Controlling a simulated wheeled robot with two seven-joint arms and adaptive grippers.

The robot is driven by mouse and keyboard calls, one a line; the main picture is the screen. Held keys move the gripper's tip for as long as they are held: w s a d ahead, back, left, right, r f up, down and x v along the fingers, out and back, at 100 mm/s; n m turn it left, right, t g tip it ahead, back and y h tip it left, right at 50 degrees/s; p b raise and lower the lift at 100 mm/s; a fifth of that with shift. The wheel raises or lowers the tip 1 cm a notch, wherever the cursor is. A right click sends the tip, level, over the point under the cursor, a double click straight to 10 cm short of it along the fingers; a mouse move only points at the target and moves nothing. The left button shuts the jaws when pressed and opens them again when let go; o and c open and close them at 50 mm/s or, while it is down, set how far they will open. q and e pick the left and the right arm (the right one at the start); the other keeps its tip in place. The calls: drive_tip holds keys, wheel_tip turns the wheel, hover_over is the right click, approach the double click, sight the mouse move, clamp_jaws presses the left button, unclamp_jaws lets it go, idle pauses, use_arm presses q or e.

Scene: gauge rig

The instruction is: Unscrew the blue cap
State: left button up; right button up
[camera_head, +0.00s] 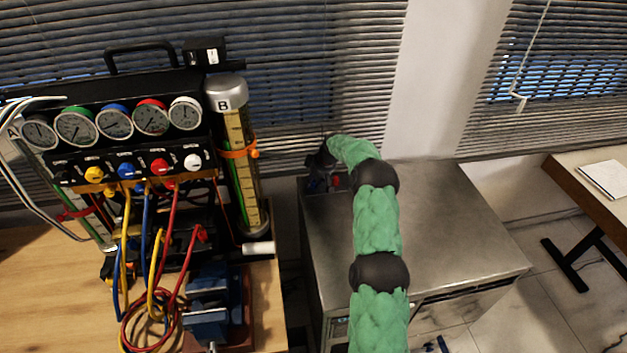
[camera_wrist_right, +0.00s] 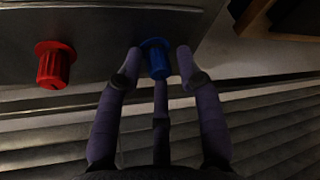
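The blue cap (camera_wrist_right: 157,62) stands on a grey metal surface in the right wrist view, between the fingers of my right gripper (camera_wrist_right: 159,62). The two outer fingers are on either side of it with a small gap on each side; a third finger is below it in the picture. In the head view the right gripper (camera_head: 320,160) is over the back left corner of the metal cabinet (camera_head: 450,240), where the blue cap (camera_head: 314,185) shows small and partly hidden. My left gripper is not in view.
A red cap (camera_wrist_right: 54,65) stands to the left of the blue one in the wrist view. A gauge rig (camera_head: 125,90) with coloured hoses and a cylinder marked B (camera_head: 240,160) stands on the wooden table at left. Window blinds (camera_head: 300,60) are close behind.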

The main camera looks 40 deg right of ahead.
drive_tip(key=m, duration=0.1)
drive_tip(key=m+h+p, duration=0.1)
drive_tip(key=shift+r+m, duration=0.2)
drive_tip(key=shift+m, duration=0.1)
drive_tip(key=shift+f+m+h+p, duration=0.1)
drive_tip(key=shift+m+h+p, duration=0.3)
drive_tip(key=shift+m, duration=0.8)
drive_tip(key=shift+m+h, duration=0.3)
drive_tip(key=shift+m, duration=0.3)
drive_tip(key=shift+f+m+h+b, duration=0.15)
drive_tip(key=shift+m+h+b, duration=0.15)
drive_tip(key=shift+m+b, duration=0.9)
drive_tip(key=shift+b, duration=0.05)
